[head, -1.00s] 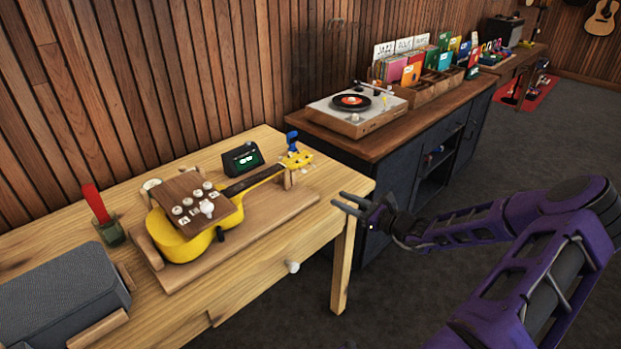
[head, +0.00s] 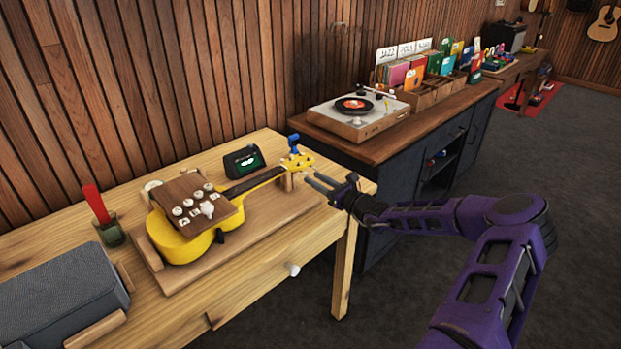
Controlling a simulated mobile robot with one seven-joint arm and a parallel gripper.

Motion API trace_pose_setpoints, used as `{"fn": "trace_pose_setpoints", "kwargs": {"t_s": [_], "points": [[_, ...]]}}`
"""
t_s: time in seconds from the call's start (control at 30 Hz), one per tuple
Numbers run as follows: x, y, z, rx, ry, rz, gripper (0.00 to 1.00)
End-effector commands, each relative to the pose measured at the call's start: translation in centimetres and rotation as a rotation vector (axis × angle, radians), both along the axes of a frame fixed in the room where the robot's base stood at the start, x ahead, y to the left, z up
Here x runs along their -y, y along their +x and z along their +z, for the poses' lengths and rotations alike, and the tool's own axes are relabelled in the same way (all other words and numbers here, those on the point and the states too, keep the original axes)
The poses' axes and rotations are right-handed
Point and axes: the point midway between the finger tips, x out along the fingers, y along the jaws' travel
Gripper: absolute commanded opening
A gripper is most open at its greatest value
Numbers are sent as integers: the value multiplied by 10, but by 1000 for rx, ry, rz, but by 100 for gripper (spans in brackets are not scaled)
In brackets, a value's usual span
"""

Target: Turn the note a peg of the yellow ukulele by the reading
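The yellow ukulele (head: 186,246) lies on a wooden cradle board (head: 262,229) on the light wood table. Its neck points to the right and back, and its yellow headstock (head: 297,162) rests near a wooden support. The pegs are too small to tell apart. A blue clip (head: 293,142) stands at the headstock. A small dark tuner box (head: 243,161) with a lit green-white screen stands behind the neck; its reading is too small to make out. My gripper (head: 312,178) is open and empty, just right of the headstock and near it; I cannot tell whether it touches.
A wooden block with white knobs (head: 190,198) covers part of the ukulele body. A grey speaker (head: 62,298) and a red item in a glass (head: 97,205) stand at the left. A record player (head: 357,117) sits on the dark cabinet behind.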

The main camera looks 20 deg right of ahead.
Motion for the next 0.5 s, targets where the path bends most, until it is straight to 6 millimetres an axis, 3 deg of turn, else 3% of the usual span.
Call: {"fn": "trace_pose_setpoints", "kwargs": {"t_s": [0.2, 0.5], "points": [[-8, 22, -1, 0, 0, 0, 35], [-9, 26, 0, 0, -1, 0, 35]]}}
